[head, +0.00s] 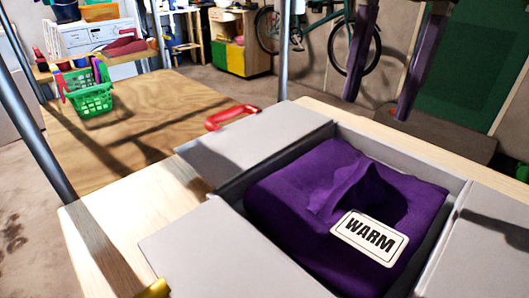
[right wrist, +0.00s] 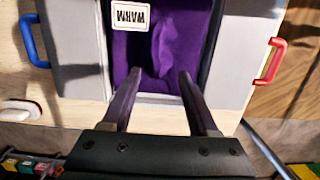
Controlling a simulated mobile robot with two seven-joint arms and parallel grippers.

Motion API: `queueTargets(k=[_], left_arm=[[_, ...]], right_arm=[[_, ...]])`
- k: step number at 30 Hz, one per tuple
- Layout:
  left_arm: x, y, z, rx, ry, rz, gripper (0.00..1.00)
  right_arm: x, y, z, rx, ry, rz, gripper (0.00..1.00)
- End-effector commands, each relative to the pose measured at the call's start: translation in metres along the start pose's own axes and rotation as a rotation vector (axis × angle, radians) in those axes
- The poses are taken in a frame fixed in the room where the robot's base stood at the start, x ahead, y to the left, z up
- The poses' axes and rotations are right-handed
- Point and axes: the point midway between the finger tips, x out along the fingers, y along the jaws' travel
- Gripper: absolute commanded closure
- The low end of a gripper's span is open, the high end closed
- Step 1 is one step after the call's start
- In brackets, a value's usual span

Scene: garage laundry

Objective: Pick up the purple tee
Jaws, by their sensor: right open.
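The purple tee (head: 300,195) lies bunched with a raised fold inside an open grey box (head: 232,190) on a light wooden table. A white label reading "WARM" (head: 369,238) shows over the near part of the tee. The tee also shows in the right wrist view (right wrist: 180,45). My right gripper (head: 377,106) is open and empty, above and beyond the box's far side, with its fingers pointing down. In the right wrist view its fingertips (right wrist: 159,72) are spread, with the tee seen between and beyond them. My left gripper is not in view.
The box's grey flaps are spread outward; one has a red handle (head: 232,116). A blue handle (right wrist: 33,40) shows in the wrist view. A green basket (head: 90,95) stands on a wooden surface at left. Metal posts rise nearby. A bicycle (head: 315,40) stands behind.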

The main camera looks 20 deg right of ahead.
Motion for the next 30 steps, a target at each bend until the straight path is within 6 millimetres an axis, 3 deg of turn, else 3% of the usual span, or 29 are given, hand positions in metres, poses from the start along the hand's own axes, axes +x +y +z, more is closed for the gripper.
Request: queueTargets(k=[18,27,30], left_arm=[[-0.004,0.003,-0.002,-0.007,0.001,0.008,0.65],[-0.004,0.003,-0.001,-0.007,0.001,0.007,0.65],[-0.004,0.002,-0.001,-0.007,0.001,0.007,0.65]], right_arm=[[0.082,0.005,0.005,0.000,-0.005,0.002,0.40],[0.089,0.005,0.005,-0.001,-0.005,0.000,0.40],[0.089,0.005,0.005,-0.001,-0.005,0.000,0.49]])
